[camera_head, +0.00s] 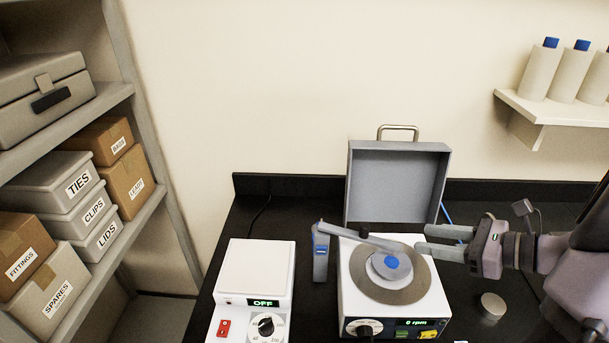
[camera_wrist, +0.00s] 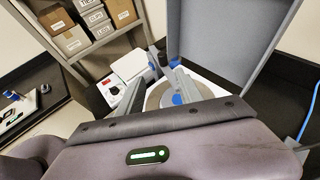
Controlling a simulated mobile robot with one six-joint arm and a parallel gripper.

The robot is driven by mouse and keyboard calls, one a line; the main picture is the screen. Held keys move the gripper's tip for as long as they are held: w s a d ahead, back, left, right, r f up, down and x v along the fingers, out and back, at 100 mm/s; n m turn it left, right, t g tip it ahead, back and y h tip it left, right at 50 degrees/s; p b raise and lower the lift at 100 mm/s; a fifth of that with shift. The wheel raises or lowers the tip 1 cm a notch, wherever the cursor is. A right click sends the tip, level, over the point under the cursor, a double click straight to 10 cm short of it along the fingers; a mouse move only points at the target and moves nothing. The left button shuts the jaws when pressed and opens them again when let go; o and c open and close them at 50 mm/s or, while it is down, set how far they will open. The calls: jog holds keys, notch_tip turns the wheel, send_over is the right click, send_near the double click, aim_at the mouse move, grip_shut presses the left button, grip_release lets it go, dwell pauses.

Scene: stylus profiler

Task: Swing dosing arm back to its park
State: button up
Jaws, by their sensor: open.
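The dosing arm (camera_head: 378,240) is a grey bar running from a grey post (camera_head: 320,262) left of the white spinner unit (camera_head: 352,292). It reaches right over the round disc (camera_head: 408,290), and a small dark knob stands on it. The disc has a lighter round piece with a blue centre (camera_head: 391,262). My gripper (camera_head: 422,240) is open at the right of the arm's free end, its two fingers pointing left over the disc's back right edge. I cannot tell whether a finger touches the arm. The wrist view shows the disc (camera_wrist: 155,97) and its blue centre beyond my gripper.
The spinner's display reads 0 rpm. A white hotplate-like box (camera_head: 262,264) showing OFF stands at left. An open grey lidded case (camera_head: 396,185) stands behind the spinner. A small round metal piece (camera_head: 492,305) lies below my gripper. Shelves with labelled boxes (camera_head: 75,188) are far left.

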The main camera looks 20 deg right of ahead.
aim_at(365, 229)
jog(key=shift+m, duration=0.3)
jog(key=b+x, duration=0.1)
jog(key=x, duration=0.4)
jog(key=b+x, duration=0.1)
jog(key=x, duration=0.4)
jog(key=b+x, duration=0.1)
jog(key=x, duration=0.4)
jog(key=shift+w+d+f+b, duration=0.15)
jog(key=shift+w+f+b, duration=0.1)
jog(key=shift+b, duration=0.1)
jog(key=shift+w+a+f, duration=0.15)
jog(key=shift+w+a, duration=0.1)
jog(key=shift+w, duration=0.3)
grip_shut()
